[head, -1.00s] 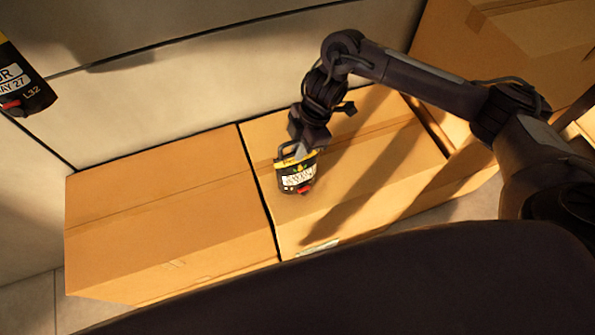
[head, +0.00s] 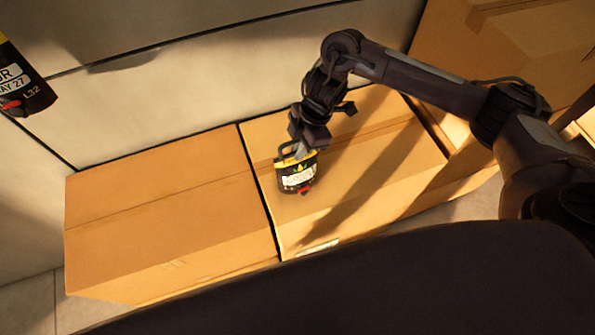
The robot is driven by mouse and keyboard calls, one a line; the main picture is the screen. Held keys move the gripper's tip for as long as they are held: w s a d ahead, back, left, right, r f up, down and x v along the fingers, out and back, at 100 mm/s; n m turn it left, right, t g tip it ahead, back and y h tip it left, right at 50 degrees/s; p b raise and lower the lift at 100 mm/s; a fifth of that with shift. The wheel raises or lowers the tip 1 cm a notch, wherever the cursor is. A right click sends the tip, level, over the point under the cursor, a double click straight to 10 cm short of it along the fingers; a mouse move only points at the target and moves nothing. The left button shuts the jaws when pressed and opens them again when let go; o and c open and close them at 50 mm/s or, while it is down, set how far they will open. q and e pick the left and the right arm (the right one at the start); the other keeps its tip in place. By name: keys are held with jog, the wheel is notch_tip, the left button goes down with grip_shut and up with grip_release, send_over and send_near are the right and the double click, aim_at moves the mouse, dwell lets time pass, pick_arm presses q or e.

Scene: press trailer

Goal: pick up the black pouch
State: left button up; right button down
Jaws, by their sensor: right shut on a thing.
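The black pouch (head: 297,178) has a yellow band, a white label and a small red part at its lower edge. It is at the left part of the right-hand cardboard box's top. My right gripper (head: 301,153) comes down from above and is shut on the upper edge of the pouch. I cannot tell whether the pouch touches the box or hangs just above it. My left gripper is not in view.
Two closed cardboard boxes, the left one (head: 160,220) and the right one (head: 385,165), stand side by side against a pale wall (head: 200,90). More boxes (head: 525,50) stand at the right. A similar black item (head: 22,80) shows at the left edge.

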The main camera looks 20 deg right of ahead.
jog(key=shift+w+r, duration=0.1)
jog(key=shift+w, duration=0.05)
dwell(0.3)
jog(key=shift+r, duration=0.5)
notch_tip(320, 180, up, 19)
jog(key=p, duration=0.2)
dwell(0.6)
